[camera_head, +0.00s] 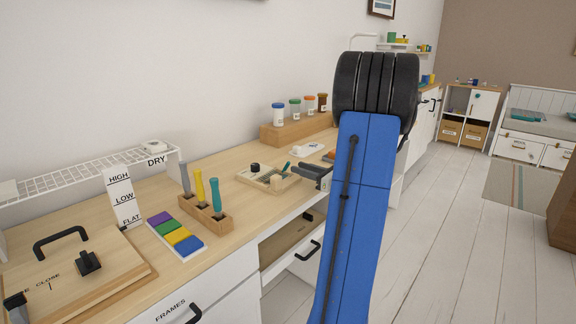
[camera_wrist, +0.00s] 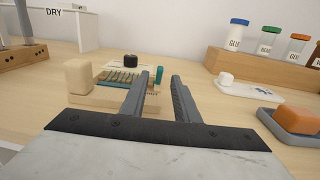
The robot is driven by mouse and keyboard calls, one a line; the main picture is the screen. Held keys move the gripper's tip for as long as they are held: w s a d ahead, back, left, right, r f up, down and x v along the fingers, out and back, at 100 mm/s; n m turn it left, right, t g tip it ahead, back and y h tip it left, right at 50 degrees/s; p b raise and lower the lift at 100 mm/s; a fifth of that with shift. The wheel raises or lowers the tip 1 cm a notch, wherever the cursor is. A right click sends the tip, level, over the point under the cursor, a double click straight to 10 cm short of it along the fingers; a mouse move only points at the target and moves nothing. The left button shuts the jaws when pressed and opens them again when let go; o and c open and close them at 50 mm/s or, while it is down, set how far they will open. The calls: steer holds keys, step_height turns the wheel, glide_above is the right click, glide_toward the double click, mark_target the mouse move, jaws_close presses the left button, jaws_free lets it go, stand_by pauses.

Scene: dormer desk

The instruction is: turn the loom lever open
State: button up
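The small wooden loom (camera_head: 246,178) lies on the desk, left of my gripper (camera_head: 318,174). In the wrist view the loom (camera_wrist: 100,99) is ahead and slightly left, with a row of teal strips, a black knob (camera_wrist: 131,60) and a pale block (camera_wrist: 78,76). A teal upright piece (camera_wrist: 159,75), which looks like the lever's handle, stands at the loom's right side, seen between my fingertips (camera_wrist: 162,82).
A rack of jars (camera_head: 296,132) stands behind. A white tray (camera_wrist: 248,88) and an orange block in a grey dish (camera_wrist: 300,132) are to the right. A tool holder (camera_head: 205,214) stands left of the loom. An open drawer (camera_head: 290,244) is below the desk edge.

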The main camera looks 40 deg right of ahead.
mark_target(288, 164)
steer(key=w, duration=0.4)
steer(key=w+a, duration=0.1)
steer(key=w, duration=0.1)
steer(key=shift+w, duration=0.35)
jaws_close()
